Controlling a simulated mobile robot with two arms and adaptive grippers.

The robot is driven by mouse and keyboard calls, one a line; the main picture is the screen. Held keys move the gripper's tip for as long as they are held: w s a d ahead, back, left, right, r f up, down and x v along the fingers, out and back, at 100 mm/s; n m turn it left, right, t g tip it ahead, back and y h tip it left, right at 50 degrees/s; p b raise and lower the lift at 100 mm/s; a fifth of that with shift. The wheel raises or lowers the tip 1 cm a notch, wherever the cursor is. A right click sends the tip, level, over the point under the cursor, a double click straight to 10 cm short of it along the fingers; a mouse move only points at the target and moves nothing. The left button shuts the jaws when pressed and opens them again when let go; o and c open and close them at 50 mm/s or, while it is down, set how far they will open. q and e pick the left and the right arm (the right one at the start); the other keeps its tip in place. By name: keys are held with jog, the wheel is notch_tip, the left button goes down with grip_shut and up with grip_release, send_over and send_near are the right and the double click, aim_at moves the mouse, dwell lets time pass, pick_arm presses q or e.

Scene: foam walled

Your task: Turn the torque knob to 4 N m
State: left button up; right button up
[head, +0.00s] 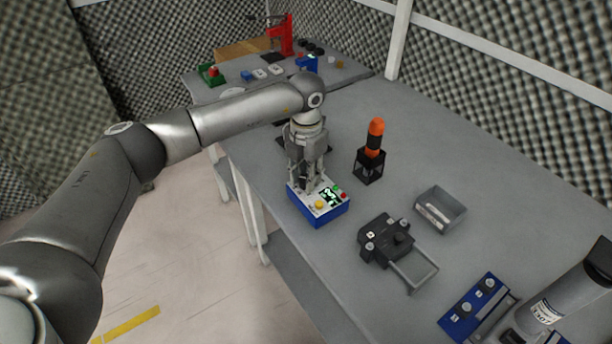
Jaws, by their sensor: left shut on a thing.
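A blue box with a pale top panel (325,211) stands near the left edge of the table. Its panel carries a lit green display (331,196), a yellow button (320,205) and a small red button. My left gripper (309,187) points straight down over the back left part of this panel. Its fingers are shut at the panel surface, where the torque knob is hidden between them. The knob's pointer and scale cannot be seen, and the display's digits are too small to read. Part of my right arm shows at the bottom right; its fingertips cannot be made out.
An orange and black tool (374,138) stands upright in a black holder (369,167) right of the box. A dark fixture (385,240), a grey bin (440,211) and a blue panel (468,310) lie nearer. Several small items and a red stand (283,38) are on the far table.

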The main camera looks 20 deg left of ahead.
pick_arm(q)
jog(key=n, duration=0.6)
jog(key=shift+n+b, duration=0.3)
jog(key=shift+b, duration=0.1)
jog(key=n, duration=1)
jog(key=shift+n, duration=0.4)
jog(key=n+p, duration=0.1)
jog(key=n, duration=0.5)
jog(key=o, duration=1)
jog(key=shift+o, duration=0.2)
